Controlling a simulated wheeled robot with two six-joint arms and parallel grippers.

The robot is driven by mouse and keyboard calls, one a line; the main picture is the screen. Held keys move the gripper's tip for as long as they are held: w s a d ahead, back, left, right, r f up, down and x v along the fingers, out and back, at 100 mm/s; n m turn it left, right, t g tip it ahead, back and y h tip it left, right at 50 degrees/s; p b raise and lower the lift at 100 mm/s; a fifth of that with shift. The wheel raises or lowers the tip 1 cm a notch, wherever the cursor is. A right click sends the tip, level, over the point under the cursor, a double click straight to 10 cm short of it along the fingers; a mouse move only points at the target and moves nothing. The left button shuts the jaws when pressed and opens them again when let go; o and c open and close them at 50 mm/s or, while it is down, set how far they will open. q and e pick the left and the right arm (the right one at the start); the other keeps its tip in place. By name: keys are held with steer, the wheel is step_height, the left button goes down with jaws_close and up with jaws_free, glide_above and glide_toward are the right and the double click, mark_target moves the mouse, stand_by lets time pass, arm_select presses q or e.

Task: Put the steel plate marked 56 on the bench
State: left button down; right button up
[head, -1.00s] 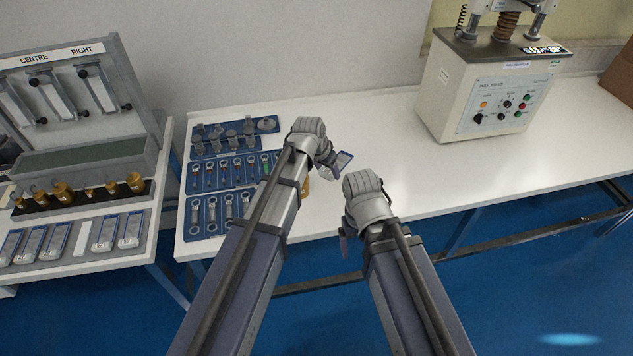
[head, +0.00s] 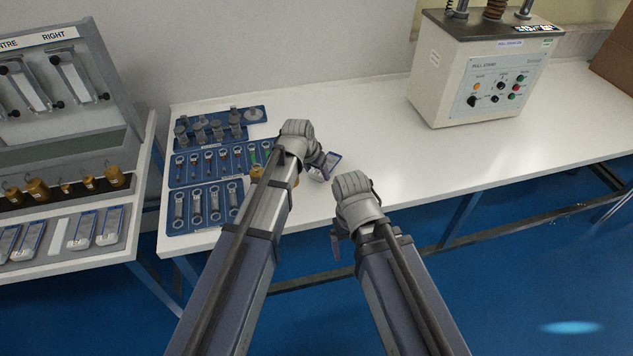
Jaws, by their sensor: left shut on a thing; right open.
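My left gripper (head: 316,166) is shut on a small grey plate with blue edges (head: 328,166), held tilted. The gripper hides part of the plate, and I cannot read any number on it. In the picture the plate lies over the front part of the white bench (head: 390,150); I cannot tell its height above the top. My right gripper (head: 337,243) is open and empty, lower and to the right, just off the bench's front edge in the picture.
Blue trays of tools (head: 207,170) lie on the bench's left end. A pull stand (head: 480,75) stands at the back right. A rack table (head: 128,215) at left holds several similar blue-edged plates (head: 82,229) and brass weights (head: 38,189). The bench's middle is clear.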

arm_select(q)
steer(key=shift+f+b, duration=1.45)
steer(key=shift+f, duration=0.3)
steer(key=shift+f, duration=0.1)
steer(key=shift+c, duration=1.8)
jaws_free()
steer(key=shift+r, duration=0.3)
steer(key=p+v, duration=1.1)
steer(key=shift+s+r, duration=0.25)
steer(key=shift+r, duration=0.05)
